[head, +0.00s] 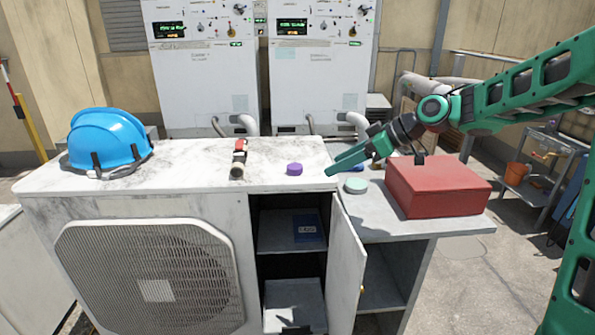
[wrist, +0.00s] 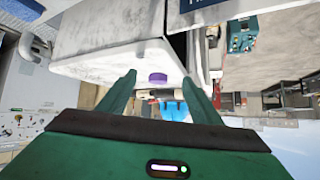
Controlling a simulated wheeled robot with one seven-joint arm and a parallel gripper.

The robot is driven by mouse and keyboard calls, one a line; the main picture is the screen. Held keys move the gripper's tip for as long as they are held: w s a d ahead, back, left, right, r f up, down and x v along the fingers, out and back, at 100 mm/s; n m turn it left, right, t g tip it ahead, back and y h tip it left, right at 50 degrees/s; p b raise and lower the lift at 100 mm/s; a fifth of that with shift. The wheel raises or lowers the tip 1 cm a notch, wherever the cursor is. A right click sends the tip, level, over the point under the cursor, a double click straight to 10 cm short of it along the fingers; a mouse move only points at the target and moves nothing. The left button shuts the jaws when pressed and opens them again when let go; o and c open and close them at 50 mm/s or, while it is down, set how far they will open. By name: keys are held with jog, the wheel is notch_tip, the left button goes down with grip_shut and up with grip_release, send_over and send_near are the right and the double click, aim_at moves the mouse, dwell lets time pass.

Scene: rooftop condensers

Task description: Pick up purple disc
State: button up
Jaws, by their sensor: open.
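The purple disc (head: 294,169) lies flat on the white, stained top of the condenser unit (head: 200,178), near its right end. In the wrist view the purple disc (wrist: 158,79) shows between my two green fingers and beyond their tips. My gripper (head: 332,168) is open and empty, just right of the disc and apart from it. In the wrist view my gripper (wrist: 160,75) has its fingers spread wide.
A blue hard hat (head: 107,140) and a red-and-black tool (head: 239,158) stand left of the disc. A pale green disc (head: 355,185) and a red box (head: 437,186) are on the grey side surface. A cabinet door (head: 346,265) hangs open below.

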aim_at(297, 165)
jog(key=shift+w+a+r+n+y, duration=0.35)
jog(key=shift+w+a+r+y, duration=0.1)
jog(key=shift+r, duration=0.15)
jog(key=shift+w+a+r+n+y, duration=0.35)
jog(key=shift+a+r+y, duration=0.1)
jog(key=shift+r, duration=0.15)
jog(key=shift+w+a+r, duration=0.1)
jog(key=shift+a+r, duration=0.05)
jog(key=shift+a, duration=0.15)
jog(key=x, duration=0.4)
jog(key=shift+w+a, duration=0.1)
jog(key=shift+a, duration=0.05)
jog(key=shift+d+f+x, duration=0.15)
jog(key=shift+f+x, duration=0.05)
jog(key=shift+x, duration=1.3)
jog(key=shift+d+f+x, duration=0.1)
jog(key=shift+f+x, duration=0.1)
jog(key=shift+x, duration=1.3)
jog(key=c, duration=1.2)
